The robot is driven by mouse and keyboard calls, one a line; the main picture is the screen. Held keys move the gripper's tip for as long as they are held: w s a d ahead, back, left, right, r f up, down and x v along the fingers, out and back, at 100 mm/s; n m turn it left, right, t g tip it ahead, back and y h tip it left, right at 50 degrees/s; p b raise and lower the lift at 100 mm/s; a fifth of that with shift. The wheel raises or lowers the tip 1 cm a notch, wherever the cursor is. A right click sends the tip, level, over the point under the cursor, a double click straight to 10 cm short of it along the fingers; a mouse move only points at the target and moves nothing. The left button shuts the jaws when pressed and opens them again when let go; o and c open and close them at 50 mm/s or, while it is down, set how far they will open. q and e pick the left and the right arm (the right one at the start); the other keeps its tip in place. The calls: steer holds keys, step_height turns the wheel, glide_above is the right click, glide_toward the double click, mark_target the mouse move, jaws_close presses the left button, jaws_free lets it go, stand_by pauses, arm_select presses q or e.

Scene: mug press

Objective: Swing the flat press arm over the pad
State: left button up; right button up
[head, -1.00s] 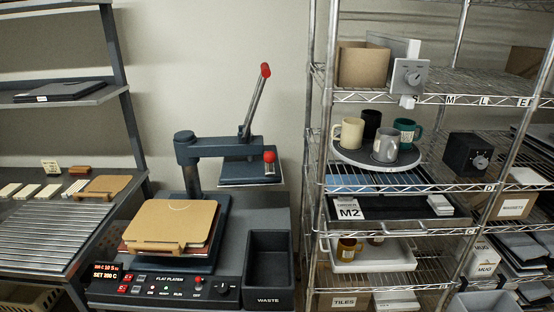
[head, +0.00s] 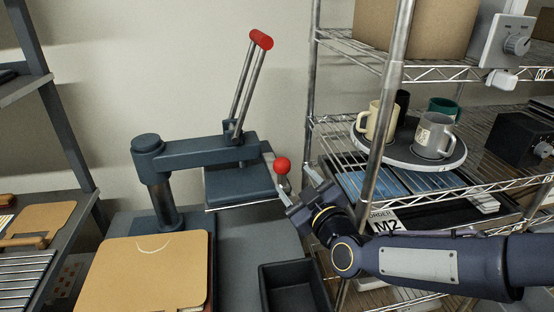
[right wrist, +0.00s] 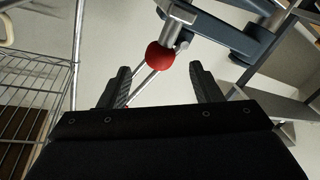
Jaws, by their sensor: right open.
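The flat press arm (head: 205,151) is a dark blue-grey bar on a round post, swung out to the right. Its upper plate (head: 235,186) hangs beside the pad, not over it. A tall handle with a red grip (head: 261,40) rises from it. A red ball knob (head: 282,165) stands at the plate's right edge. The pad is covered by a tan board (head: 146,268) at lower left. My right gripper (head: 296,186) is open just right of the knob, pointing at it. In the right wrist view the red knob (right wrist: 160,56) lies between and beyond the open fingers (right wrist: 158,86). My left gripper is not in view.
A wire shelf (head: 386,75) stands close on the right, behind my right arm. It holds a round tray (head: 372,146) of mugs. A black waste bin (head: 268,290) sits below the gripper. A side rack (head: 70,120) stands at left.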

mark_target(286, 171)
steer(key=p+x, duration=0.1)
steer(key=x, duration=0.6)
steer(key=shift+w+a, duration=0.2)
steer(key=shift+w, duration=0.1)
steer(key=shift+s, duration=0.1)
jaws_close()
